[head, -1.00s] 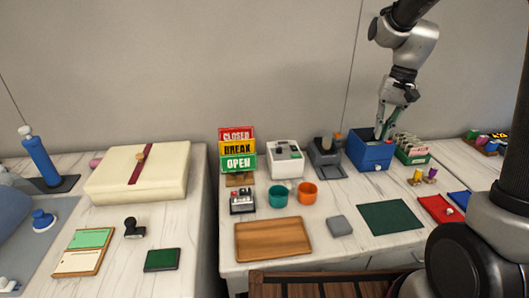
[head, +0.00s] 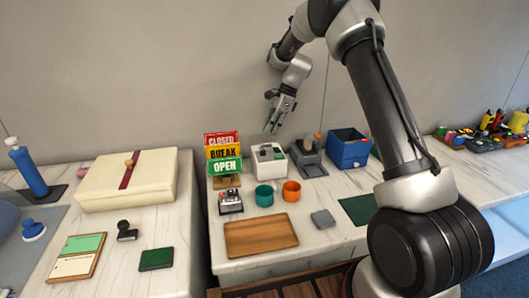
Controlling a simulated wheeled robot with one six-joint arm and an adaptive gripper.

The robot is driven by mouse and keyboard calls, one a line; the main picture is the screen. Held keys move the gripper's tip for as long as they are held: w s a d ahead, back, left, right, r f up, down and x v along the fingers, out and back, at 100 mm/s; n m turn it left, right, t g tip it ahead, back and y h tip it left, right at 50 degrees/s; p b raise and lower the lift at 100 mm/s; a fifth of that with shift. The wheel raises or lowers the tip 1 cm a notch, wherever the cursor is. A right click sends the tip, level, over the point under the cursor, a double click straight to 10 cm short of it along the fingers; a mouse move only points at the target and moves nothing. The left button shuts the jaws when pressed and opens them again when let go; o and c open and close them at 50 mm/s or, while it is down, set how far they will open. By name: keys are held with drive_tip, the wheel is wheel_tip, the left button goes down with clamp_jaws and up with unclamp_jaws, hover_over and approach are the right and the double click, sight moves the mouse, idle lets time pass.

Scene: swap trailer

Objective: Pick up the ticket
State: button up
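I cannot make out a ticket for certain in the head view. A white machine (head: 268,158) with small dark and green parts on top stands near the back of the counter; whether a ticket is in it is too small to tell. My gripper (head: 272,128) hangs in the air above and just behind this machine, fingers pointing down. Its two fingertips look apart, with nothing visible between them.
A sign stack (head: 223,153) stands left of the machine, a grey device (head: 308,160) and a blue box (head: 348,150) right. Teal (head: 264,196) and orange (head: 291,192) cups stand in front. A wooden tray (head: 260,237) lies nearer. My arm hides the counter's right part.

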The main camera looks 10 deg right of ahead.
drive_tip(key=x, duration=0.5)
drive_tip(key=shift+s+d+f, duration=0.1)
drive_tip(key=shift+d+f, duration=0.05)
drive_tip(key=shift+f, duration=0.25)
clamp_jaws()
drive_tip(key=shift+r, duration=0.1)
drive_tip(key=shift+r, duration=0.6)
wheel_tip(320, 180, up, 6)
drive_tip(key=s, duration=1.8)
drive_tip(key=shift+f, duration=0.2)
drive_tip(key=shift+r, duration=0.1)
